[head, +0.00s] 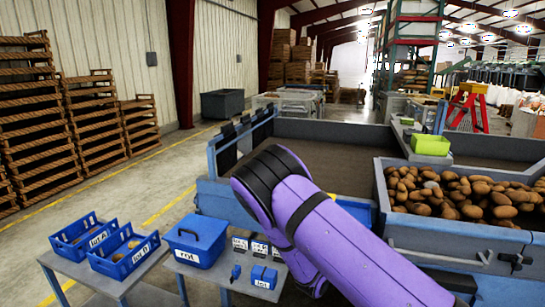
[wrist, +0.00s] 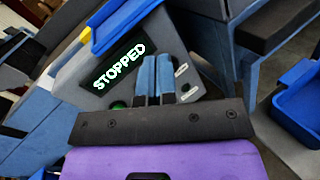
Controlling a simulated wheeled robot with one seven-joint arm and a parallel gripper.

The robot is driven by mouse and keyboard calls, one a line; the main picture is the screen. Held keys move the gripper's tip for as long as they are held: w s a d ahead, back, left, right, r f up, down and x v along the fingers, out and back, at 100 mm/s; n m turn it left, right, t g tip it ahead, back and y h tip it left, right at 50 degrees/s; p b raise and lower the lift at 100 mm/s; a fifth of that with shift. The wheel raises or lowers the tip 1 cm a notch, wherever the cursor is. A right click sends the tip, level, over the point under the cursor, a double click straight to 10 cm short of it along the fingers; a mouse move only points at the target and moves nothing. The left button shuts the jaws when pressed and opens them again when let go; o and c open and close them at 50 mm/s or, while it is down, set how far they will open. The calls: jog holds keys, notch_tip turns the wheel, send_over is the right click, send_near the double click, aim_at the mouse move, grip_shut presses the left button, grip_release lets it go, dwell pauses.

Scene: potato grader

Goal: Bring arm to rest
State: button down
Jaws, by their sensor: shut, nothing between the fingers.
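My purple arm reaches across the lower middle of the head view and bends at a dark joint. My gripper does not show in the head view. In the wrist view, my gripper (wrist: 156,62) has its two blue fingers side by side, shut with nothing between them. The fingers are in front of a grey panel with a dark display (wrist: 119,66) reading "STOPPED". A green button (wrist: 118,105) is partly visible by the left finger. I cannot tell whether the fingers touch the panel.
Blue bins marked lot A (head: 84,239) and lot B (head: 123,251) and a lidded blue box marked rot (head: 195,241) stand on grey tables at lower left. A potato-filled container (head: 440,238) is right of my arm. The floor (head: 165,180) at left is open before stacked crates.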

jog(key=s+d+r+m+g+y, duration=0.1)
jog(key=s+d+r+m+g, duration=0.35)
jog(key=r, duration=0.35)
jog(key=s+d+r+m+g+y, duration=0.1)
jog(key=s+d+r+m+g, duration=0.25)
jog(key=s+r+m, duration=0.35)
jog(key=s+d+r+m+g+y, duration=0.1)
jog(key=s+d+r+m+g, duration=0.25)
jog(key=r, duration=0.55)
jog(key=s+a+r+m+t+y, duration=0.1)
jog(key=s+r+m+y, duration=0.1)
jog(key=s+r, duration=0.3)
jog(key=s+a+r+m+t+y, duration=0.1)
jog(key=s+a+r+m+y, duration=0.1)
jog(key=s, duration=0.9)
jog(key=s+a+r+m+t+y, duration=0.1)
jog(key=s+r+m+y, duration=0.3)
jog(key=s+r, duration=0.4)
jog(key=shift+s+a+t+y, duration=0.2)
jog(key=shift+a+t+y, duration=0.15)
jog(key=shift+t+y, duration=0.3)
jog(key=shift+d, duration=0.15)
